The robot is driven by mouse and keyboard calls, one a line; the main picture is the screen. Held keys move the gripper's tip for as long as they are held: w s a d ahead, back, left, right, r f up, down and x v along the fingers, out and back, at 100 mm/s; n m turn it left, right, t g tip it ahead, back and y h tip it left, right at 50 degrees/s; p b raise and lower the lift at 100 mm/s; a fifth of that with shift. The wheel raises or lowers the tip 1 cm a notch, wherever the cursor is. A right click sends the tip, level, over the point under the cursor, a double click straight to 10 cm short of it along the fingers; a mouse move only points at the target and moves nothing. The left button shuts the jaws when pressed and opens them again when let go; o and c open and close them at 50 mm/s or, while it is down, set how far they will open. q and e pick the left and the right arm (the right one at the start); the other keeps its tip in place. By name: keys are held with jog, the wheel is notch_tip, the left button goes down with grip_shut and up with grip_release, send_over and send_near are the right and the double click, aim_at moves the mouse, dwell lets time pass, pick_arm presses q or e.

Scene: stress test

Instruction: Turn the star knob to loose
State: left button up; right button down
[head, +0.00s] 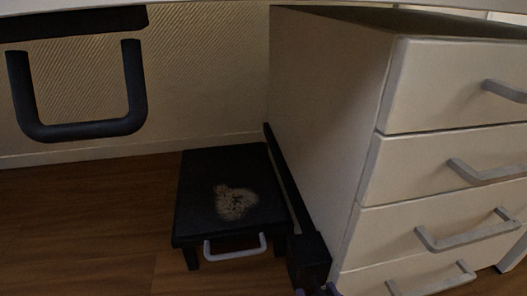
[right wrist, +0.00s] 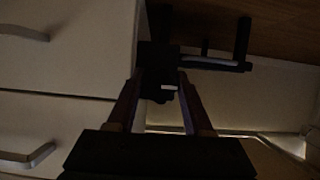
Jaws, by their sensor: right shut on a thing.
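My right gripper (head: 318,290) shows only by its fingertips at the bottom edge of the head view, just below a black block (head: 308,256) at the near end of a long black bar (head: 287,180). In the right wrist view my right gripper (right wrist: 162,82) has its two fingers on either side of a small dark thing (right wrist: 161,96) with a pale mark above it, and is shut on it. This seems to be the star knob, but its star shape and turn position are too dark to make out. My left gripper is not in view.
A pale drawer cabinet (head: 325,110) with grey handles stands right of the bar, close to it. A low black stand (head: 200,185) with a worn patch and a pale handle is left of it. A black U-shaped handle (head: 85,131) hangs upper left. Wooden floor (head: 90,230) is clear at left.

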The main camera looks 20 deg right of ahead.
jog(key=shift+w+r, duration=0.1)
jog(key=shift+r, duration=0.05)
jog(key=c, duration=0.6)
grip_release()
jog(key=shift+c, duration=0.2)
jog(key=o, duration=0.3)
jog(key=shift+a, duration=0.1)
jog(key=shift+o, duration=0.2)
jog(key=shift+a, duration=0.1)
jog(key=shift+f, duration=0.2)
